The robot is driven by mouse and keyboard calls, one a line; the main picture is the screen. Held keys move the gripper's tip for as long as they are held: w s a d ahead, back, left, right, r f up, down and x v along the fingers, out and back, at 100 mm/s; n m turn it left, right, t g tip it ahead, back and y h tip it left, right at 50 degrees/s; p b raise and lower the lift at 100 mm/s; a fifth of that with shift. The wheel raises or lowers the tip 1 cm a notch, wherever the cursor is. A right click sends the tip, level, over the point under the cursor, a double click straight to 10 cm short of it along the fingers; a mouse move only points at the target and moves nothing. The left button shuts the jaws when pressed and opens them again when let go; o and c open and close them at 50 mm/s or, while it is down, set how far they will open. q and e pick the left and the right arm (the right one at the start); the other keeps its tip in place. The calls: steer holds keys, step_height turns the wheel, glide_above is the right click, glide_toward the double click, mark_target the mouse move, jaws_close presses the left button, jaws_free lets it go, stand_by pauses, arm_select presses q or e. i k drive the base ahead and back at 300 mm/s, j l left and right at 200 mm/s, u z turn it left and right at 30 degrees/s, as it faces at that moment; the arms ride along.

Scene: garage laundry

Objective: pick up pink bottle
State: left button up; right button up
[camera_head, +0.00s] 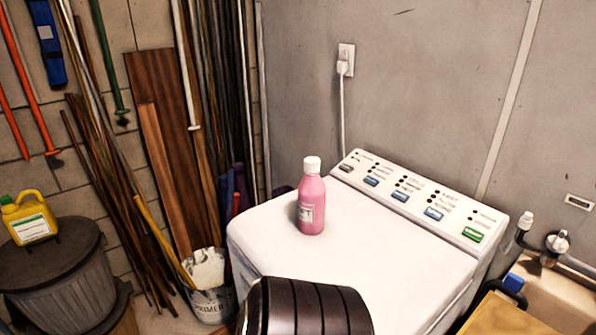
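The pink bottle (311,203) stands upright on the white top of a laundry machine (370,255), near its back left part. It has a white cap and a pale label on its front. Nothing touches it from the sides, and its whole front is visible. Neither my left gripper nor my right gripper is in view.
A dark ribbed rounded shape (305,308) covers part of the machine's front edge; I cannot tell what it is. The control panel (420,195) rises behind the bottle. A yellow jug (29,218) sits on a lidded bin. The machine's top right of the bottle is clear.

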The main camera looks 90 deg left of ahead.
mark_target(312, 190)
steer(key=k+u, duration=0.15)
steer(key=u, duration=0.2)
steer(key=k+u, duration=0.15)
steer(key=u, duration=0.2)
steer(key=k+j+u, duration=0.15)
steer(key=u, duration=0.2)
steer(key=l+u, duration=0.25)
steer(key=u, duration=0.2)
steer(key=l+u, duration=0.25)
steer(key=u, duration=0.15)
steer(key=l+u, duration=0.25)
steer(key=u, duration=0.2)
steer(key=l+u, duration=0.25)
steer(key=u, duration=0.2)
steer(key=k+l, duration=0.1)
